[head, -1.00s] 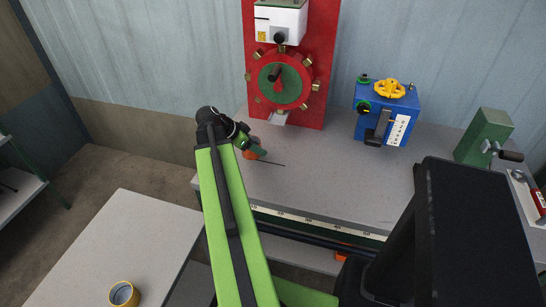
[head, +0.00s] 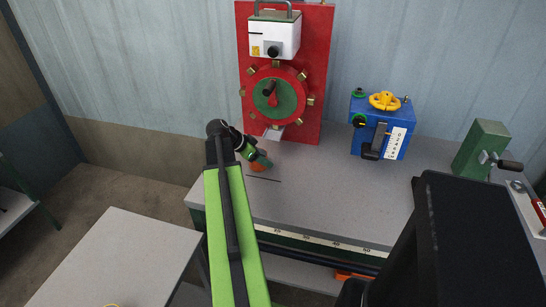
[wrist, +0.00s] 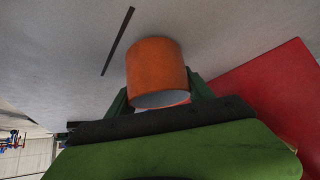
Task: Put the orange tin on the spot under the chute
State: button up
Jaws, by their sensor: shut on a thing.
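The orange tin (head: 258,167) is at the left part of the grey bench, partly hidden by my gripper (head: 264,160). In the wrist view the orange tin (wrist: 157,68) sits between the two green fingers of my gripper (wrist: 158,92), which is shut on it. The tin is on or just above the bench; I cannot tell which. The pale chute (head: 274,132) is at the foot of the red panel (head: 310,110), a little behind my gripper. The spot under the chute cannot be made out.
A dark thin line (head: 264,179) marks the bench in front of the tin. A blue box with a yellow handwheel (head: 384,101) stands to the right, and a green block with a crank (head: 481,148) farther right. Bench room between them is clear. A pale table (head: 110,260) is at lower left.

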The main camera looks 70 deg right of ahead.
jog(key=s+d, duration=0.2)
jog(key=shift+s+d, duration=0.15)
jog(key=shift+d, duration=0.15)
jog(key=shift+b+x, duration=0.95)
jog(key=shift+x, duration=0.2)
jog(key=shift+a+r, duration=0.15)
jog(key=shift+f, duration=0.2)
jog(key=o, duration=1.6)
jog(key=shift+o, duration=0.2)
jog(key=shift+r, duration=0.2)
jog(key=p+v, duration=0.9)
jog(key=v, duration=0.3)
